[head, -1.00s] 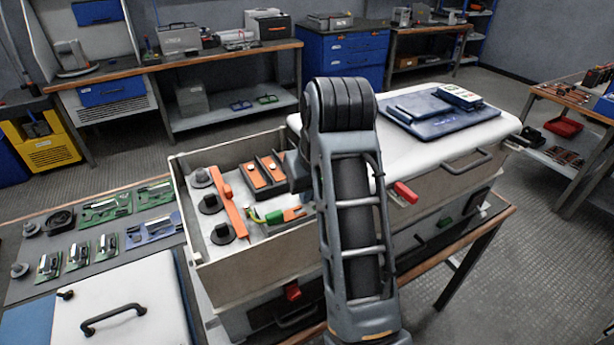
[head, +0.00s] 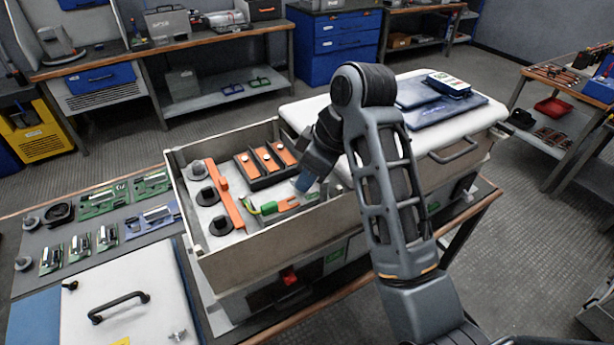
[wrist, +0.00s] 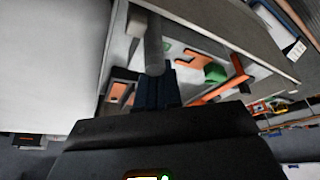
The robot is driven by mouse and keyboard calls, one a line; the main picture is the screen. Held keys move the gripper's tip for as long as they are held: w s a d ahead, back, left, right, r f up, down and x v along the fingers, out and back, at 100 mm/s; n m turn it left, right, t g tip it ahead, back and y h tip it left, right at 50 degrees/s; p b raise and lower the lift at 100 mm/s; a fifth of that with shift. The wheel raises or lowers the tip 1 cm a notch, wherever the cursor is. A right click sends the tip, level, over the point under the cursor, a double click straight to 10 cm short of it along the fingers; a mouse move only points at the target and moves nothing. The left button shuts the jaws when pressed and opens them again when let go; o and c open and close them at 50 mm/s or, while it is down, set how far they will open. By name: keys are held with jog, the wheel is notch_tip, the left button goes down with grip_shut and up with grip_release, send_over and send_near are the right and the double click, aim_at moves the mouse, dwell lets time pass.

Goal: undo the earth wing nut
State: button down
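A small silvery winged piece (head: 178,335), which looks like a wing nut, sits on the white panel (head: 140,297) at the bottom left of the head view. It is too small to make out well. My gripper (head: 304,183) is far from it, over the right part of the open beige box, pointing down and left. A green-yellow lead (head: 265,208) with an orange end (head: 288,204) lies in the box just left of it. In the wrist view, dark blue fingers (wrist: 156,90) lie against a grey cylinder (wrist: 153,45); whether they grip it is unclear.
The open box (head: 222,262) has high walls and holds several black round terminals, an orange bar (head: 224,194) and a black block with orange strips (head: 266,163). A white lid (head: 310,112) bears a blue folder (head: 448,112). A black handle (head: 118,306) rises from the white panel.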

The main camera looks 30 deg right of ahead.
jog(key=shift+w+d+f+n+g+y, duration=0.1)
jog(key=shift+f+n+g+y, duration=0.2)
jog(key=shift+n, duration=0.55)
jog(key=shift+w+d+n+g+y, duration=0.15)
jog(key=shift+n+g, duration=0.2)
jog(key=shift+n, duration=0.55)
jog(key=shift+s+d+f+n+g+y, duration=0.15)
jog(key=shift+n+g, duration=0.2)
jog(key=shift+n, duration=0.5)
jog(key=shift+w+a+n+g, duration=0.15)
jog(key=shift+n+g, duration=0.1)
jog(key=shift+n, duration=0.45)
jog(key=shift+w+d+n+g, duration=0.1)
jog(key=shift+n+g, duration=0.15)
jog(key=shift+n, duration=0.45)
jog(key=shift+a, duration=0.1)
jog(key=c, duration=1.4)
grip_release()
jog(key=shift+o, duration=0.5)
jog(key=shift+w+r, duration=0.15)
jog(key=shift+r, duration=0.05)
jog(key=v, duration=0.8)
jog(key=shift+d+r, duration=0.15)
jog(key=shift+d, duration=0.1)
